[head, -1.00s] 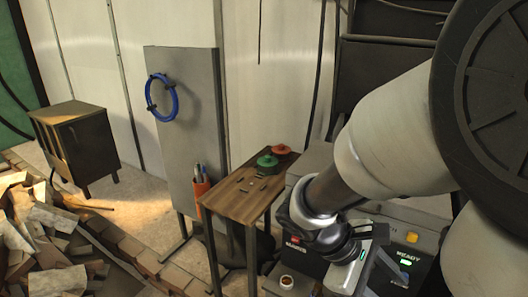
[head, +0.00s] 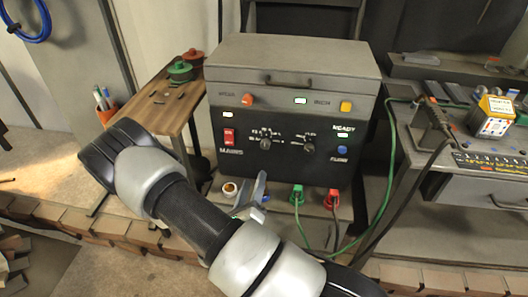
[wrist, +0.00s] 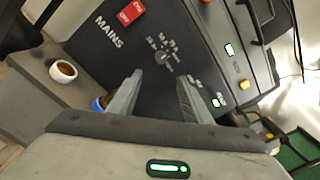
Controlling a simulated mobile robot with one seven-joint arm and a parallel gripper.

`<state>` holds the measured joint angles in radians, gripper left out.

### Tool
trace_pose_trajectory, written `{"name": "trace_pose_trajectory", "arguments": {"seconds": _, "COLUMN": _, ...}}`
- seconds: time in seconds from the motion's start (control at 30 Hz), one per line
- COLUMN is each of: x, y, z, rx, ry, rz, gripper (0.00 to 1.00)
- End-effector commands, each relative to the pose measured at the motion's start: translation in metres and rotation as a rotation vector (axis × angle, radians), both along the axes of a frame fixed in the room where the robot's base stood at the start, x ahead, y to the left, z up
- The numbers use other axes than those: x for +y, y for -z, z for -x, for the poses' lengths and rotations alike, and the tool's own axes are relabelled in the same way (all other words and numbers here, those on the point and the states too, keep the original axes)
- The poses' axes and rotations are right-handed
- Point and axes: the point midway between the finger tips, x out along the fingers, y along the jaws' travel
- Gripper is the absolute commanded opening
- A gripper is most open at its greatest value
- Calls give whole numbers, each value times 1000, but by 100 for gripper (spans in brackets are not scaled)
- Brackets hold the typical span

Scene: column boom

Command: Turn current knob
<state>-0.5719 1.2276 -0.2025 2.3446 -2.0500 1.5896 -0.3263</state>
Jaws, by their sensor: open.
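The dark machine (head: 290,115) has two small knobs on its front, a left knob (head: 265,143) and a right knob (head: 309,147), each with a printed scale. I cannot read which one is the current knob. In the wrist view one knob (wrist: 160,57) with a numbered scale lies just beyond and between my fingertips; the other is not clear there, perhaps behind the right finger. My gripper (head: 252,192) is open and empty, in front of the panel and below the left knob in the head view. It also shows in the wrist view (wrist: 158,80). It touches neither knob visibly.
A red MAINS switch (head: 229,136) sits left of the knobs. Green (head: 297,192) and red (head: 333,197) plugs stick out below the panel. A small white cup (head: 230,189) stands near my gripper. A wooden table (head: 165,105) stands left, a tool bench (head: 485,180) right.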

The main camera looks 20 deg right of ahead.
Motion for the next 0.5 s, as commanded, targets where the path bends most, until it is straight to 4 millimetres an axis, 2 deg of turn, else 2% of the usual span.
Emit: {"name": "trace_pose_trajectory", "arguments": {"seconds": 0.5, "x": -67, "y": 0, "z": -89, "rx": -8, "ry": 8, "rz": -2, "gripper": 45}}
